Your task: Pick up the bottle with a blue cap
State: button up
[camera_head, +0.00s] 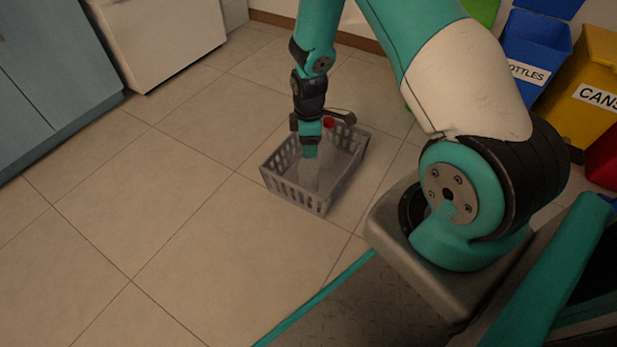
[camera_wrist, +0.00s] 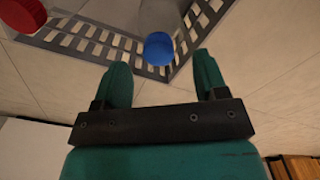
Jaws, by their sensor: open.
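In the wrist view, a bottle's round blue cap (camera_wrist: 159,48) shows just beyond and between my two open fingertips, near a corner of a grey slotted basket. The bottle body below the cap is mostly hidden. My gripper (camera_wrist: 163,72) is open, with nothing between its fingers. In the head view, my gripper (camera_head: 309,152) points down over the grey basket (camera_head: 296,199). A pale, translucent bottle shape (camera_head: 306,176) shows inside the basket below it; its cap is hidden there.
A red cap (camera_wrist: 22,14) is at the wrist view's upper left; a red cap also shows in the head view (camera_head: 328,123). The basket walls stand close around my gripper. Blue (camera_head: 536,45) and yellow (camera_head: 590,85) bins stand at the back right. Tiled floor is clear on the left.

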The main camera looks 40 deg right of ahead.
aim_at(308, 168)
notch_tip(308, 168, down, 5)
jog(key=b, duration=0.4)
jog(key=shift+w+d, duration=0.1)
jog(key=shift+r, duration=0.15)
jog(key=c, duration=1.2)
